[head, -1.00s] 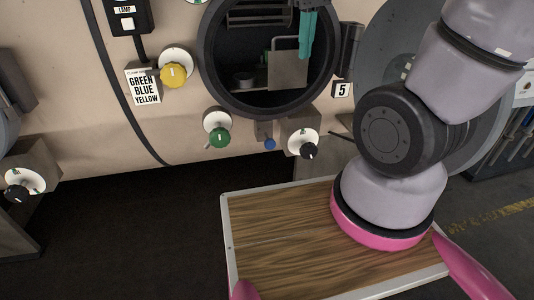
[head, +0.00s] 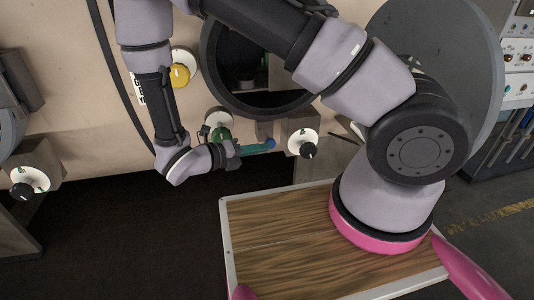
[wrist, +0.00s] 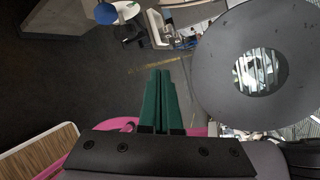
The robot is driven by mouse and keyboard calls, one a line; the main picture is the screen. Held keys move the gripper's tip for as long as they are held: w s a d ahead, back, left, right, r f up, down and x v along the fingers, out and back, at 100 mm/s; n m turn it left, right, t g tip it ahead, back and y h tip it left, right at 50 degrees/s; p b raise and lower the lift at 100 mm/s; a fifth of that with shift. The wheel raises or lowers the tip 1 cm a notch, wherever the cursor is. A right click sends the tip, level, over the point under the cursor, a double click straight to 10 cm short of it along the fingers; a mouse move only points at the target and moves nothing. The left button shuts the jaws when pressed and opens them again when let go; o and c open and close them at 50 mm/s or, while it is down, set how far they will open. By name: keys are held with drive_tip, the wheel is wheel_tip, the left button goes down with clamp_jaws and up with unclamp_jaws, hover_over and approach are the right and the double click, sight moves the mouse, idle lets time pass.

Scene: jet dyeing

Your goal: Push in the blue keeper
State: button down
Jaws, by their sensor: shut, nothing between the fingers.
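The blue keeper (head: 270,142) is a small round blue knob on a grey bracket under the round opening in the head view. My gripper (head: 264,147) has teal fingers, closed together and pointing right. Their tips overlap the lower left of the blue keeper in the head view; I cannot tell whether they touch it. In the wrist view my gripper (wrist: 160,72) shows its green fingers side by side with nothing held.
A green knob (head: 221,134) is partly behind my gripper. A black knob (head: 309,150) on a white dial is just right of the keeper. The large grey round door (wrist: 220,75) stands open at the right. A yellow knob (head: 180,74) is at upper left.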

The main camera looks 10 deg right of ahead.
wheel_tip(320, 180, down, 8)
drive_tip(key=s+a+n+t+y, duration=0.1)
drive_tip(key=s+a+n+t, duration=0.15)
drive_tip(key=n+t, duration=0.55)
drive_tip(key=n, duration=0.2)
approach(274, 145)
drive_tip(key=d, duration=0.4)
drive_tip(key=shift+g, duration=0.4)
drive_tip(key=shift+w+r, duration=0.15)
drive_tip(key=shift+w, duration=0.9)
drive_tip(key=shift+w+r, duration=0.15)
drive_tip(key=shift+w, duration=0.9)
drive_tip(key=shift+w, duration=1.65)
drive_tip(key=shift+r, duration=0.1)
